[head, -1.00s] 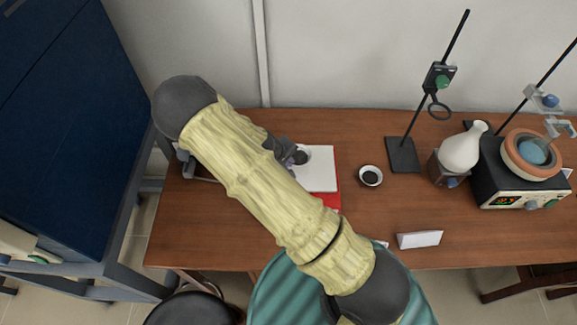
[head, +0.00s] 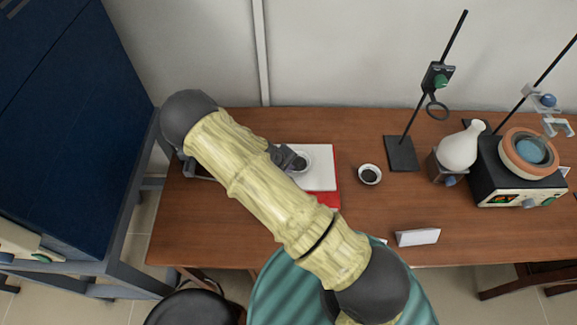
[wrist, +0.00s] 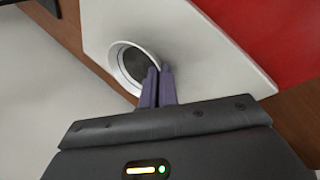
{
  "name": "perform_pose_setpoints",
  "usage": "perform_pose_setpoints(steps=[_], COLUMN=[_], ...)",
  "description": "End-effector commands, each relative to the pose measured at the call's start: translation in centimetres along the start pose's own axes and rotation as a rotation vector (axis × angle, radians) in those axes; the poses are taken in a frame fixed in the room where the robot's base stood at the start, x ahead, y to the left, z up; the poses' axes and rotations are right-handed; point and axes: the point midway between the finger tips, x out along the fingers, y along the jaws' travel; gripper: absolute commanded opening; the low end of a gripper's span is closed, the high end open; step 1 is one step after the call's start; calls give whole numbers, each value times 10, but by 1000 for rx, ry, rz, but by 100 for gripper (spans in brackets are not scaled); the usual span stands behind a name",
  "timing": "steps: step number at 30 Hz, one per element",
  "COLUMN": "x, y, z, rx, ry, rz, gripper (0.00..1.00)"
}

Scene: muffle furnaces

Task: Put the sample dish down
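A small round white dish with dark contents (head: 301,163) is at the white plate (head: 320,167), near its left part. My gripper (head: 288,159) reaches it from the left, partly hidden behind my arm. In the wrist view, my gripper (wrist: 159,72) has its two purple fingers nearly together at the near rim of the dish (wrist: 118,57), with the rim apparently pinched between them. The dish looks level, on or just above the plate; I cannot tell whether it touches.
A red sheet or board (head: 329,199) lies under the white plate. A second small dish (head: 369,174) with dark contents stands to the right. Farther right are a ring stand (head: 403,154), a white flask (head: 460,150) and a heater (head: 520,187). A white card (head: 418,237) stands near the front edge.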

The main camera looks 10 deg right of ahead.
Motion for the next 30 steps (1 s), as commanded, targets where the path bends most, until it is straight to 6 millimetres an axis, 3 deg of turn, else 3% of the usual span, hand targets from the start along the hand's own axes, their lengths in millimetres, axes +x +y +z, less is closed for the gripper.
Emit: perform_pose_setpoints(steps=[1, 5, 17, 30], x=[2, 1, -3, -63], y=[-1, -1, 0, 0], z=[0, 0, 0, -1], rx=[0, -1, -1, 2], ry=[0, 0, 0, 3], rz=[0, 0, -1, 0], gripper=[0, 24, 24, 24])
